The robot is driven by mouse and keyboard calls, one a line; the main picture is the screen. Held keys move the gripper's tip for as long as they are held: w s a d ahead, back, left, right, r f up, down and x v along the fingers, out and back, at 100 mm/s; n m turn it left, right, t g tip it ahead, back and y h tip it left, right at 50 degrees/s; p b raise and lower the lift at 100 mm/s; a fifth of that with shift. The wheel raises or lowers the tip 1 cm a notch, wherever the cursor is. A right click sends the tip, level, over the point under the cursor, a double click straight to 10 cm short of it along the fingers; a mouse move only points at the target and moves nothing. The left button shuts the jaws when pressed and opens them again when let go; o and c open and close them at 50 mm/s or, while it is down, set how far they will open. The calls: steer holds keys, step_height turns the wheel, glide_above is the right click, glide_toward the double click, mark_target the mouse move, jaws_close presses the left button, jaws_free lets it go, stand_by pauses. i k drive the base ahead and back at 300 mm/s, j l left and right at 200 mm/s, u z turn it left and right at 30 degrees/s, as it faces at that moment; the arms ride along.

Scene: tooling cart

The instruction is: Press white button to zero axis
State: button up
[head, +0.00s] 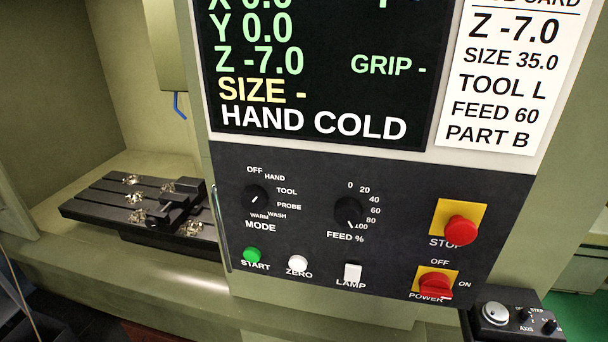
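The white round ZERO button (297,263) is on the lower part of the dark control panel (310,225). It sits right of the green START button (252,254) and left of the white square LAMP switch (352,272). The screen (320,65) above reads Y 0.0, Z -7.0, SIZE -, GRIP - and HAND COLD. The X line is cut off by the top edge. My gripper is not in the head view.
The MODE knob (255,198) and FEED knob (347,212) are above the buttons. The red STOP button (461,230) and red POWER switch (436,286) are at right. A vertical handle (220,230) runs along the panel's left edge. A slotted machine table (120,200) is at left.

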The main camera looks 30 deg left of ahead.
mark_target(298, 263)
steer(key=u, duration=1.6)
